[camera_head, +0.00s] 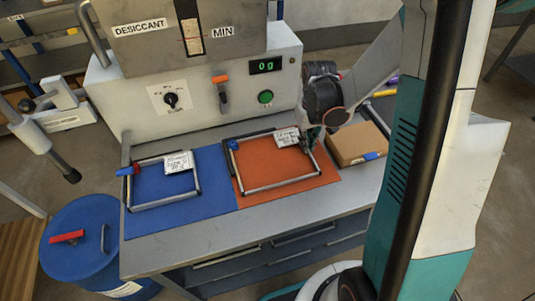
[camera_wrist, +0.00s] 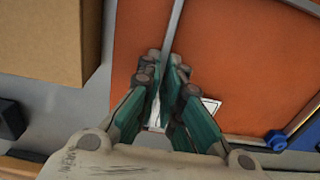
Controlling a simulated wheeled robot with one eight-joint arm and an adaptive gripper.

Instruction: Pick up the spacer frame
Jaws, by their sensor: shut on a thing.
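A grey metal spacer frame (camera_head: 281,184) with a white label and a blue corner piece is at the orange mat (camera_head: 262,164). My gripper (camera_head: 313,146) is at its right side. In the wrist view, a bar of this frame (camera_wrist: 175,25) runs between the fingers of my gripper (camera_wrist: 165,62), which are shut on it. I cannot tell whether the frame is clear of the mat. A second spacer frame (camera_head: 165,202), with a label and a red and blue corner piece, lies on the blue mat (camera_head: 213,175).
A cardboard box (camera_head: 357,144) stands just right of the orange mat and is close to my gripper in the wrist view (camera_wrist: 50,40). The desiccant machine (camera_head: 200,85) stands behind the mats. A blue drum (camera_head: 85,245) is left of the bench.

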